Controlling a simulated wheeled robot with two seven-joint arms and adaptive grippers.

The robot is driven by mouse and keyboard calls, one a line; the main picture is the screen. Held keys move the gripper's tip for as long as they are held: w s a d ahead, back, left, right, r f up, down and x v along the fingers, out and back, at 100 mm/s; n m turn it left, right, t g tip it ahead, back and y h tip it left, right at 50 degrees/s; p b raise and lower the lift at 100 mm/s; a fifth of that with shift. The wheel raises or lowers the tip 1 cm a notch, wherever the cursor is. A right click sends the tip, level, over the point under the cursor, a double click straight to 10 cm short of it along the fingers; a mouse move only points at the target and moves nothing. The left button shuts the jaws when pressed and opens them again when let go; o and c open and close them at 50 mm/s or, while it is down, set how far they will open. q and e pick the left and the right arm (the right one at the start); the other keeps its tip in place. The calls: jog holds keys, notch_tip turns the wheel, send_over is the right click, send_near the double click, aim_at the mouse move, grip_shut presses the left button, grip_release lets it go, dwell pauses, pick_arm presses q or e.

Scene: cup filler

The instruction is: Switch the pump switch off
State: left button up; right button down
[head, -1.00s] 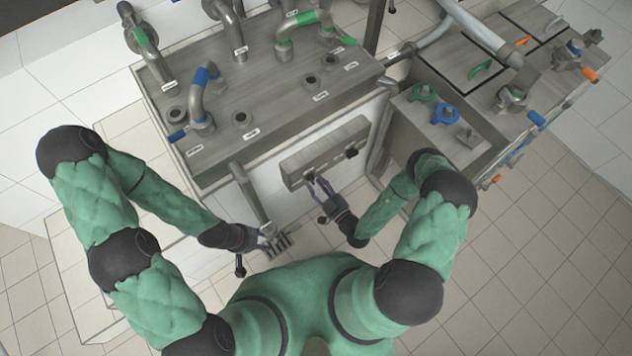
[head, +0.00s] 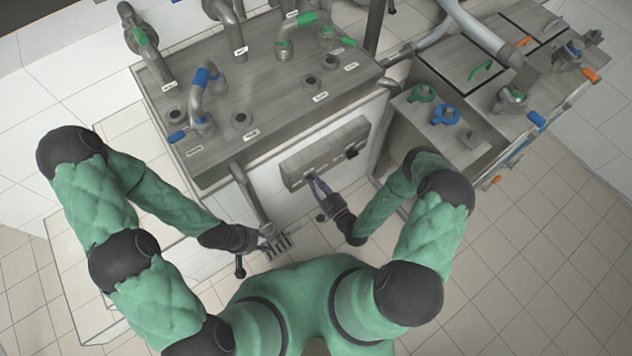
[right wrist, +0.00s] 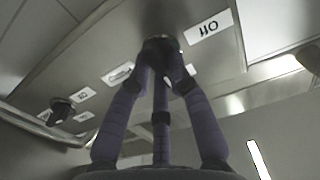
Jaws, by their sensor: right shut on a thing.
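The pump switch (right wrist: 160,46) is a small dark knob on the metal panel in the right wrist view, mostly hidden by my fingers. My right gripper (right wrist: 162,68) is shut on it, its purple fingers meeting around the knob. An upside-down "ON" label (right wrist: 208,27) is beside it. In the head view my right gripper (head: 312,183) touches the front of the switch panel (head: 325,150), near its left end; the switch itself is hidden there. My left gripper (head: 262,236) is by a grey pronged metal piece (head: 277,244); its finger opening is unclear.
A second dark switch (right wrist: 62,108) is on the same panel, and shows at its right end in the head view (head: 352,153). A metal pipe (head: 246,190) comes down beside the left gripper. The machine top (head: 270,90) carries several pipes and valves.

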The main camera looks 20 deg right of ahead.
jog(key=n, duration=0.3)
jog(key=n+p, duration=0.1)
jog(key=n, duration=0.5)
jog(key=shift+s+a+p, duration=0.1)
jog(key=shift+a+p, duration=0.15)
jog(key=shift+p, duration=0.1)
jog(key=shift+s+a+f+n+p, duration=0.1)
jog(key=shift+n+p, duration=0.15)
jog(key=shift+n, duration=1.9)
jog(key=shift+a+n+p, duration=0.1)
jog(key=shift+n+p, duration=0.15)
jog(key=shift+n, duration=1.9)
jog(key=c, duration=1.1)
grip_release()
jog(key=shift+c, duration=0.2)
